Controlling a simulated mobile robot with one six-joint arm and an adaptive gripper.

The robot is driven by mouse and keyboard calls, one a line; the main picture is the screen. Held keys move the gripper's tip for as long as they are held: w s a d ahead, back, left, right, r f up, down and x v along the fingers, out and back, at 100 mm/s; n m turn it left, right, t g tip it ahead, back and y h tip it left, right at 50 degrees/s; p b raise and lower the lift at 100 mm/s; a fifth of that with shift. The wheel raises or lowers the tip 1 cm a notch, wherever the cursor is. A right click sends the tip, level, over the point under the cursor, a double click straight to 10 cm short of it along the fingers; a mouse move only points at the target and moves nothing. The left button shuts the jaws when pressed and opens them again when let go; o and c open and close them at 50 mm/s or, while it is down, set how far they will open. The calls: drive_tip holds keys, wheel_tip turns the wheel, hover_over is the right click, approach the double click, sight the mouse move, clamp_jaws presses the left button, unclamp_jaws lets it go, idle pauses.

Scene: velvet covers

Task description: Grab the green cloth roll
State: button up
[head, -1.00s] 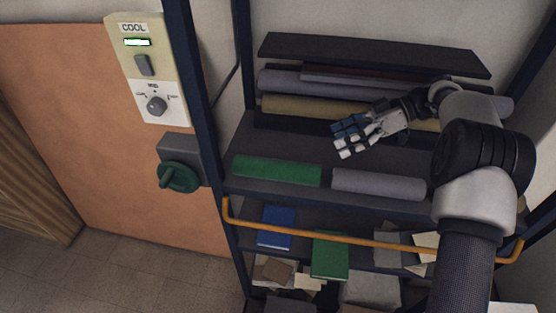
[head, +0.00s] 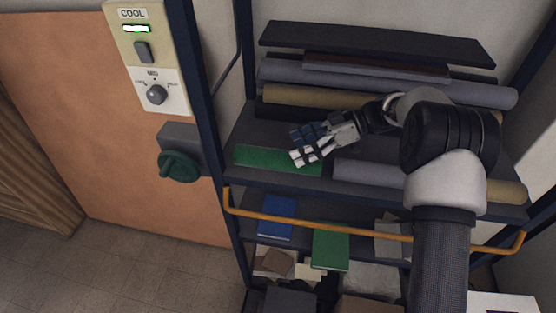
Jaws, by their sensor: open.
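The green cloth roll (head: 262,158) lies lengthwise on the front left of the upper shelf, beside a grey roll. My gripper (head: 301,146) is open over the roll's right end, its fingers pointing left. The fingers hide part of that end. I cannot tell whether they touch the roll or hover above it. Nothing shows between the fingers.
A grey roll (head: 375,172) lies to the right, partly behind my arm. Tan (head: 310,96) and grey-blue rolls (head: 300,73) lie at the back. A yellow rail (head: 320,228) crosses the shelf front. Dark posts (head: 200,95) frame the left side.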

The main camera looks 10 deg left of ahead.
sight(283, 151)
drive_tip(key=x, duration=0.5)
drive_tip(key=shift+s, duration=0.1)
drive_tip(key=shift+c, duration=0.6)
drive_tip(key=c, duration=1.3)
